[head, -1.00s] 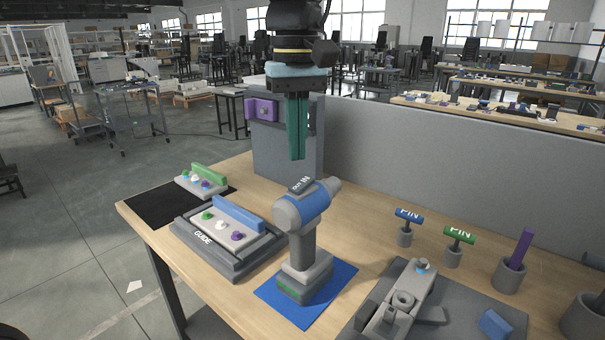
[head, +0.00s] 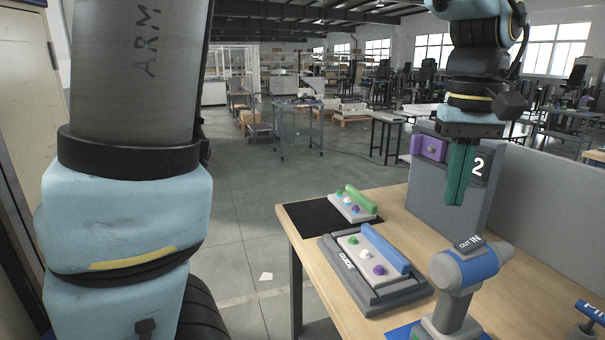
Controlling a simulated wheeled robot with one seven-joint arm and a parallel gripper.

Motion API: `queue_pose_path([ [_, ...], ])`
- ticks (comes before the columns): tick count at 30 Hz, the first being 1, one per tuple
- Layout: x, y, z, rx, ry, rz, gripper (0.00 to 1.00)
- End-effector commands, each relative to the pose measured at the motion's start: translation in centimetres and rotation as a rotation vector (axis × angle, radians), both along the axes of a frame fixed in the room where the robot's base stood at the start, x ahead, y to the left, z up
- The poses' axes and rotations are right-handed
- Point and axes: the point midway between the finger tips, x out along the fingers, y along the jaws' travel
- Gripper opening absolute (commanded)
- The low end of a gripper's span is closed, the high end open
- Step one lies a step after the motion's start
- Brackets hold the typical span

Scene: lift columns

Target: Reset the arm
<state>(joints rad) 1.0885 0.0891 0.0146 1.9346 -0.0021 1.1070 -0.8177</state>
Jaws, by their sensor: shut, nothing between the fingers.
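My gripper (head: 457,203) shows at the upper right of the head view. Its two green fingers point straight down and are closed together with nothing between them. It hangs above the workbench, in front of the grey block marked 2 (head: 420,191). The blue and grey drill-like tool (head: 460,278) stands upright on the bench, below and slightly right of the fingertips, and apart from them. A large light-blue and grey link of my own arm fills the left side of the view.
The GUIDE tray (head: 372,299) with small coloured knobs lies on the wooden bench (head: 407,218). A similar board with a green bar (head: 360,199) lies on a black mat (head: 307,219). A purple part (head: 428,148) is on the grey block. Open floor lies left of the bench.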

Motion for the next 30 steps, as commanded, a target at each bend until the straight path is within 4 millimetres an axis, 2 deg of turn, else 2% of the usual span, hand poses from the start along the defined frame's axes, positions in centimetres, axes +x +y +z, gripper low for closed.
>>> queue_pose_path([
  [1, 1.9, 1.7, -1.0, -0.002, -0.001, 0.023, 0.00],
  [3, 4.5, 4.4, -2.7, -0.010, -0.008, 0.040, 0.00],
  [6, 7.8, 9.0, -5.2, -0.022, -0.022, 0.063, 0.00],
  [9, 10.1, 13.9, -7.5, -0.029, -0.039, 0.083, 0.00],
  [13, 11.7, 20.5, -10.4, -0.035, -0.066, 0.112, 0.00],
  [15, 11.9, 23.9, -11.7, -0.033, -0.081, 0.127, 0.00],
  [18, 11.6, 28.0, -13.4, -0.030, -0.099, 0.143, 0.00],
  [21, 10.9, 30.9, -14.5, -0.025, -0.115, 0.152, 0.00],
  [24, 10.4, 32.5, -15.1, -0.021, -0.126, 0.157, 0.00],
  [30, 10.2, 33.3, -15.4, -0.018, -0.131, 0.155, 0.00],
])
